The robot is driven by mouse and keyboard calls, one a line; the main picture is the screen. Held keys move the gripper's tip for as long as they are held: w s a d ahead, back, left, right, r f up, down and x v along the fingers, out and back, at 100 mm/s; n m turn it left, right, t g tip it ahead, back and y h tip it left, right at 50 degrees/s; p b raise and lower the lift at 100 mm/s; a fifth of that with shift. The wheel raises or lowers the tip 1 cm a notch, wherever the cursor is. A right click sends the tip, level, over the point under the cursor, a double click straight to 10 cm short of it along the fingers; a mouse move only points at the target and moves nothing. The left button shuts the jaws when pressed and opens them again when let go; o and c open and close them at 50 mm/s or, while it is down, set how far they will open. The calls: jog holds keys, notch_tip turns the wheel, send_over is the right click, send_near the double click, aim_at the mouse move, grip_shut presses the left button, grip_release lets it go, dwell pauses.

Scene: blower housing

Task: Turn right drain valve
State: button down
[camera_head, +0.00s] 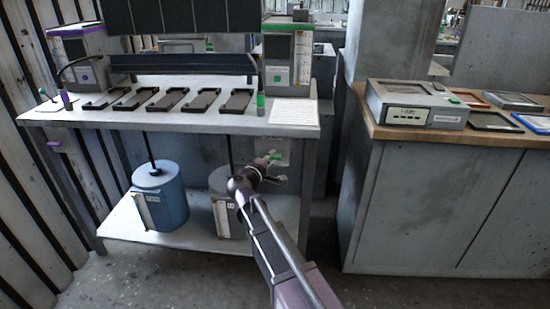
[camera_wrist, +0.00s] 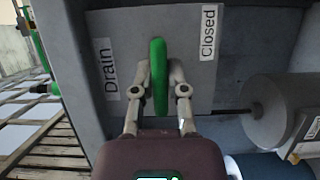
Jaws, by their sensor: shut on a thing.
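The right drain valve has a green handle (camera_wrist: 159,78) on a grey plate (camera_wrist: 205,75) under the bench. In the wrist view the handle stands upright in the picture, between a "Drain" label (camera_wrist: 109,70) on the left and a "Closed" label (camera_wrist: 208,33) on the right. My gripper (camera_wrist: 160,84) is shut on the handle, one finger on each side. In the head view my gripper (camera_head: 274,166) is at the plate below the bench's right end. Only a bit of the green handle (camera_head: 275,155) shows there.
A blue canister (camera_head: 160,195) and a grey canister (camera_head: 222,185) stand on the bench's lower shelf. The bench top (camera_head: 170,118) is above my gripper, and a bench leg (camera_head: 307,185) is close on its right. A wood-topped cabinet (camera_head: 430,210) stands further right.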

jog(key=shift+d, duration=0.5)
jog(key=shift+a, duration=0.35)
jog(key=shift+a+f+n+b, duration=0.1)
jog(key=shift+a+n+b, duration=0.15)
jog(key=shift+n+b, duration=0.25)
jog(key=n+t+b, duration=0.1)
jog(key=n, duration=0.2)
jog(key=n+t+b, duration=0.2)
jog(key=n, duration=0.2)
jog(key=shift+b, duration=0.3)
jog(key=n+t+y+b, duration=0.1)
jog(key=n, duration=0.2)
jog(key=n+y, duration=0.1)
jog(key=n, duration=0.1)
jog(key=shift+n+t+b, duration=0.35)
jog(key=shift+n+t, duration=0.05)
jog(key=shift+n+t+y+b, duration=0.45)
jog(key=shift+n+y, duration=1.05)
jog(key=shift+n, duration=1.2)
